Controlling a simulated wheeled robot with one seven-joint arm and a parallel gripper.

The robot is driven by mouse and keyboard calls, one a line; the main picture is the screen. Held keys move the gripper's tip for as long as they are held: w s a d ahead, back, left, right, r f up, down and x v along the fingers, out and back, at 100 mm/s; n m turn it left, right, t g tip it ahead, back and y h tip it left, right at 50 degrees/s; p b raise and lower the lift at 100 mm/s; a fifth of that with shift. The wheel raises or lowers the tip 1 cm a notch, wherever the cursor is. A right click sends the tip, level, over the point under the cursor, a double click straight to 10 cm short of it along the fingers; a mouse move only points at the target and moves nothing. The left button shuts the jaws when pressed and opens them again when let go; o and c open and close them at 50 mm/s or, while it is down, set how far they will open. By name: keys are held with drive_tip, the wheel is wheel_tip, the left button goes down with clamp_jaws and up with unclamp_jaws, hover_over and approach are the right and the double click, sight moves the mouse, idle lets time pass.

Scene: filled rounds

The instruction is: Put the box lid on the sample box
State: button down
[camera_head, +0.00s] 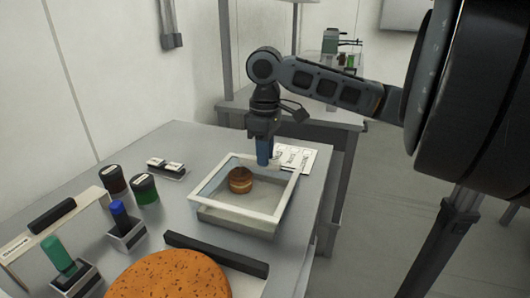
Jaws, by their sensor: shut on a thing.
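The sample box (236,223) stands on the grey table, with pale grey walls. A white rectangular rim with a see-through or open middle, which looks like the box lid (287,193), lies at its top; I cannot tell whether it rests on the box or hovers just above. A brown round thing (240,181) shows within the rim. My gripper (264,160) points down at the far side of the rim, its blue lower end shut there, seemingly on the lid. The exact grip is too small to see.
Dark-lidded jars (145,189), a stand with a blue-topped item (121,219), a green-handled item (58,254) and a small white-topped block (166,168) stand left. An orange speckled round (170,278) and a dark bar (215,254) lie in front. A printed sheet (298,158) lies behind the box.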

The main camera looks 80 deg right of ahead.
drive_tip(key=shift+f, duration=0.2)
drive_tip(key=c, duration=0.9)
unclamp_jaws()
drive_tip(key=shift+c, duration=0.2)
drive_tip(key=shift+o, duration=0.5)
drive_tip(key=o, duration=0.4)
drive_tip(key=shift+r+p, duration=3)
drive_tip(key=shift+r, duration=0.55)
drive_tip(key=shift+f, duration=0.1)
